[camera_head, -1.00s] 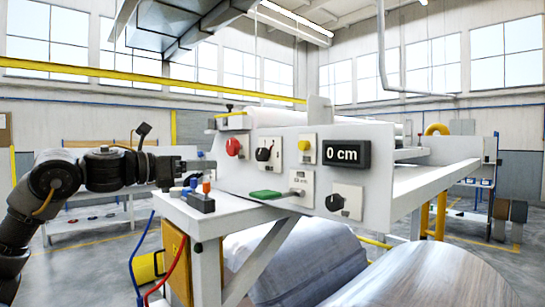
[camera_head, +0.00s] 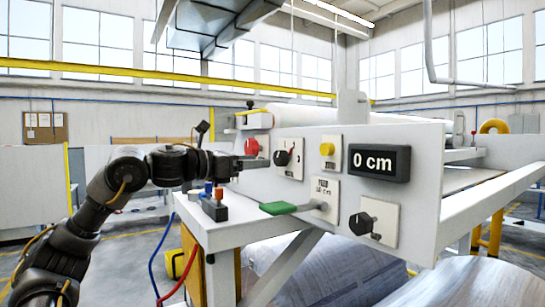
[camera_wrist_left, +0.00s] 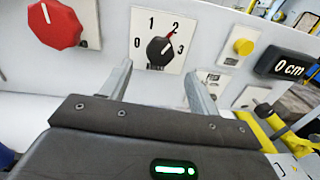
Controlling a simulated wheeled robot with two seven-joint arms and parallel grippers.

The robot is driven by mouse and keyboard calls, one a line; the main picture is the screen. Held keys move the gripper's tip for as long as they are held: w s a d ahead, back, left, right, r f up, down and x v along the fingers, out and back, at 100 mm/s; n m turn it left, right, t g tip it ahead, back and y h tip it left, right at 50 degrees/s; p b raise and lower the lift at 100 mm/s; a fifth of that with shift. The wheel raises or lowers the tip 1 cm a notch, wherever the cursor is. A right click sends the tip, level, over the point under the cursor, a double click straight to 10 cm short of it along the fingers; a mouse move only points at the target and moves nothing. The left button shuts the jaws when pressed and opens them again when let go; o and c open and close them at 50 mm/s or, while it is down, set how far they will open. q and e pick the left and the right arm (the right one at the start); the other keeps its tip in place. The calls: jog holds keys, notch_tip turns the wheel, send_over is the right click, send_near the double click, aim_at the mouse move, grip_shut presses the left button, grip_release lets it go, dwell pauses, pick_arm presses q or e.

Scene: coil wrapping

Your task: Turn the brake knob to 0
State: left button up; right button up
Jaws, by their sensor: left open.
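The panel's black dial knob (camera_head: 283,158) sits on a white plate between the red knob and the yellow button. In the left wrist view, this knob (camera_wrist_left: 160,50) has a scale from 0 to 3, and its red-tipped pointer is turned up and right toward the 2. My left gripper (camera_head: 254,163) is at the panel's left part, near the red knob and the dial. In the left wrist view, its two fingers (camera_wrist_left: 158,68) are spread apart and empty, one on each side below the dial. The knob appears beyond the fingertips, untouched.
A red knob (camera_head: 252,146), a yellow button (camera_head: 327,149), a "0 cm" display (camera_head: 380,162), a green-handled lever (camera_head: 278,208) and a lower black knob (camera_head: 362,223) are on the panel. A small box with coloured tops (camera_head: 214,207) stands on the ledge below.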

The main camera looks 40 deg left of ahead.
aim_at(277, 159)
pick_arm(q)
jog(key=p+x, duration=0.1)
jog(key=x, duration=0.3)
jog(key=shift+w+r, duration=0.1)
jog(key=shift+r, duration=0.1)
jog(key=shift+w+d+p, duration=0.2)
jog(key=shift+w+p, duration=0.15)
jog(key=shift+w, duration=0.15)
jog(key=shift+w+f, duration=0.15)
jog(key=shift+w, duration=0.1)
pick_arm(e)
jog(key=shift+w+d+r, duration=0.15)
jog(key=shift+w+r, duration=0.15)
jog(key=shift+r, duration=0.25)
jog(key=shift+w+d+r, duration=0.15)
jog(key=shift+w+r, duration=0.15)
jog(key=shift+r, duration=0.25)
pick_arm(q)
jog(key=shift+c, duration=0.2)
jog(key=shift+s, duration=0.1)
jog(key=c, duration=0.9)
